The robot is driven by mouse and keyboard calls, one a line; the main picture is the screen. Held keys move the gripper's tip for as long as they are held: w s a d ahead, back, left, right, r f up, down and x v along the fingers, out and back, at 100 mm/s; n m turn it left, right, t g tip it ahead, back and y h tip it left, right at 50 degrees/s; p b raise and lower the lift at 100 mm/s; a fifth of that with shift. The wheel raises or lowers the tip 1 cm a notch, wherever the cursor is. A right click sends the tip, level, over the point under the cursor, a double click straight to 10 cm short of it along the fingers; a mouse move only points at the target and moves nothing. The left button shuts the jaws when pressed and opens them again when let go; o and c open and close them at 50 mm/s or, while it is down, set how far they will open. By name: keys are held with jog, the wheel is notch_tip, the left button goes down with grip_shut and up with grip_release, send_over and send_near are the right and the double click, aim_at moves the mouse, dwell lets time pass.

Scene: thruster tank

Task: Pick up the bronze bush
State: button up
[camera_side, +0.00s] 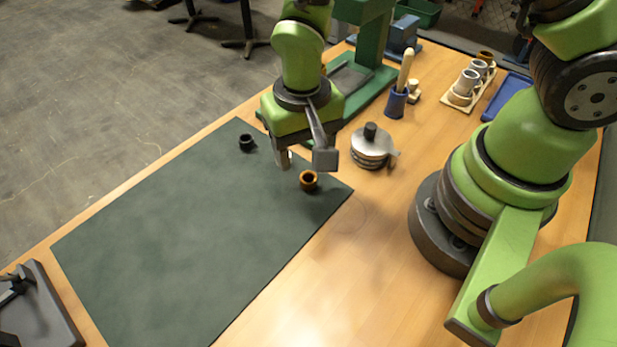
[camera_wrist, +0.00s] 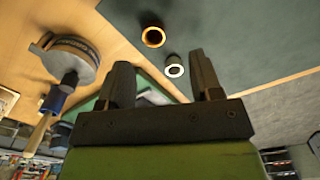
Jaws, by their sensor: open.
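The bronze bush (camera_side: 308,181) stands on the green mat, near its right edge, with its hole facing up. It also shows in the wrist view (camera_wrist: 153,29), above the gap between the fingertips. A dark bush (camera_side: 246,142) stands farther back on the mat. A pale-rimmed bush (camera_wrist: 174,70) shows between the fingers in the wrist view; it appears to be that same one. My gripper (camera_side: 283,161) is open and empty, above the mat, left of the bronze bush in the side view. Both fingers (camera_wrist: 160,60) show in the wrist view.
The green mat (camera_side: 180,240) is mostly bare. A round metal stack with a black knob (camera_side: 370,150) stands right of it. A blue cup with a wooden handle (camera_side: 396,102), a tray of cylinders (camera_side: 468,88) and a green press (camera_side: 375,85) stand behind.

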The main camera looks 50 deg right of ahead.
aim_at(310, 176)
jog(key=f, duration=0.6)
jog(key=shift+s+d+f, duration=0.2)
jog(key=shift+s+d, duration=0.1)
jog(key=shift+s, duration=0.1)
jog(key=c, duration=1)
